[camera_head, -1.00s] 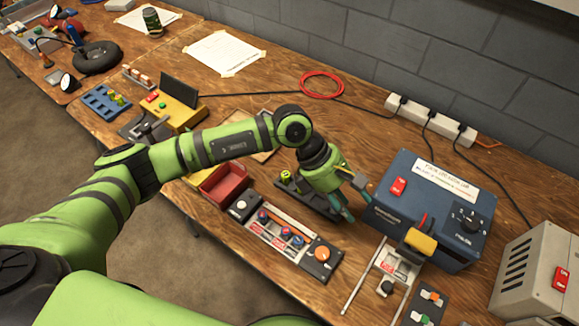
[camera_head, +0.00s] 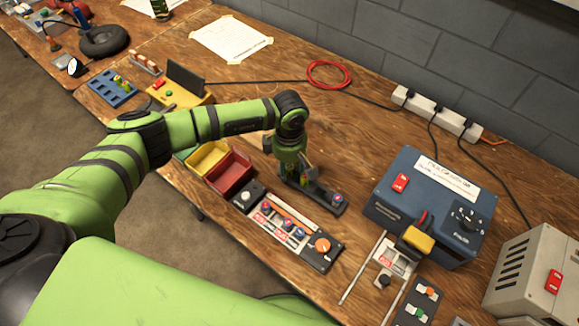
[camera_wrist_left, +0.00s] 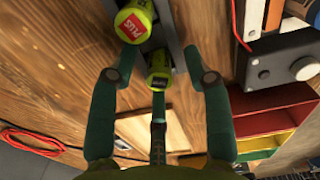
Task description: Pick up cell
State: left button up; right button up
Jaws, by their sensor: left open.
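My left gripper (camera_head: 296,172) is open and hangs over the dark cell holder (camera_head: 325,203) on the wooden bench. In the left wrist view, the gripper's teal fingers (camera_wrist_left: 162,62) are spread. A yellow-green cell (camera_wrist_left: 159,62) with a dark label lies in the gap between them. A second yellow-green cell (camera_wrist_left: 132,22) with a red PLUS marking is just beyond the left fingertip. In the head view, the gripper covers these cells. My right gripper is out of view.
A red bin (camera_head: 230,172) and a yellow bin (camera_head: 207,157) stand left of the holder. A panel with an orange knob (camera_head: 322,244) lies in front. A blue charger box (camera_head: 430,200) stands to the right. Bare wood lies behind the gripper.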

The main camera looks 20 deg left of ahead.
pick_arm(q)
grip_shut()
jog(key=shift+r, duration=0.1)
